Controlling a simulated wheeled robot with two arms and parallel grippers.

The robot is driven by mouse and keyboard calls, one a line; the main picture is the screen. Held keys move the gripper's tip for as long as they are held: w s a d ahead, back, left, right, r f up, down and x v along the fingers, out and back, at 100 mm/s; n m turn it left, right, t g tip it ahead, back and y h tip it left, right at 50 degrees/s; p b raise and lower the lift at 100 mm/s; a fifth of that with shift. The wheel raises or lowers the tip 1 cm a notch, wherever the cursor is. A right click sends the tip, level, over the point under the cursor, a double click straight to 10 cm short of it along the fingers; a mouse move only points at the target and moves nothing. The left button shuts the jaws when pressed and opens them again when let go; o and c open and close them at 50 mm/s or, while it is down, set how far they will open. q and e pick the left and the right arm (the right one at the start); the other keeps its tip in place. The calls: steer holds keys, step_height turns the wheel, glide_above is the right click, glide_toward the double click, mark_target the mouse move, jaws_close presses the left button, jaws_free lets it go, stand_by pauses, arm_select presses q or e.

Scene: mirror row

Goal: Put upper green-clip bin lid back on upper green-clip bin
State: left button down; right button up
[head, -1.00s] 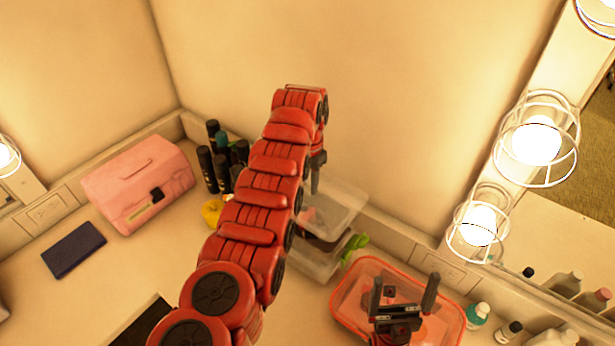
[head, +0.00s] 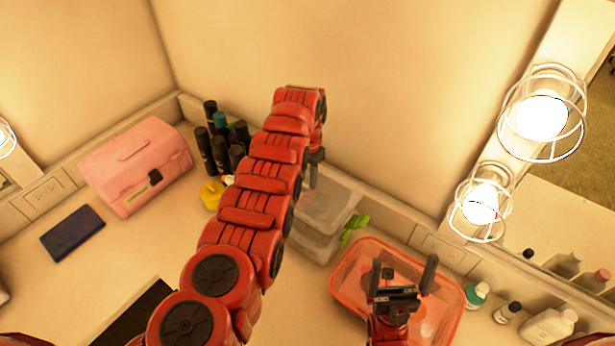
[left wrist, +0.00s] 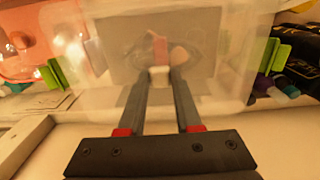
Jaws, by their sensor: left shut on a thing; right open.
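The clear upper green-clip bin lid (head: 335,197) is over the translucent upper green-clip bin (head: 318,242), roughly level and lined up with it. I cannot tell whether its rim touches the bin. A green clip (head: 354,230) sticks out at the bin's right side; green clips also show on both sides in the left wrist view (left wrist: 272,55). My left gripper (head: 314,178) points down and is shut on the lid's small handle (left wrist: 159,72). My arm hides the bin's left part. My right gripper (head: 403,272) is open and empty above the orange-rimmed container.
The orange-rimmed container (head: 452,325) stands right of the bin. Dark bottles (head: 205,150) and a yellow item (head: 211,195) stand behind my left arm. A pink case (head: 135,165) and a dark blue box (head: 73,234) are at the left. Small bottles (head: 476,295) line the mirror.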

arm_select(q)
steer(key=c, duration=0.5)
jaws_free()
steer(key=shift+r, duration=0.1)
steer(key=shift+w+r+b, duration=0.1)
steer(key=shift+r+b, duration=0.25)
step_height(320, 180, up, 7)
steer(key=b, duration=0.3)
steer(key=shift+r, duration=0.15)
step_height(320, 180, up, 9)
steer(key=p, duration=0.8)
steer(key=shift+r+p, duration=0.1)
steer(key=shift+p, duration=0.25)
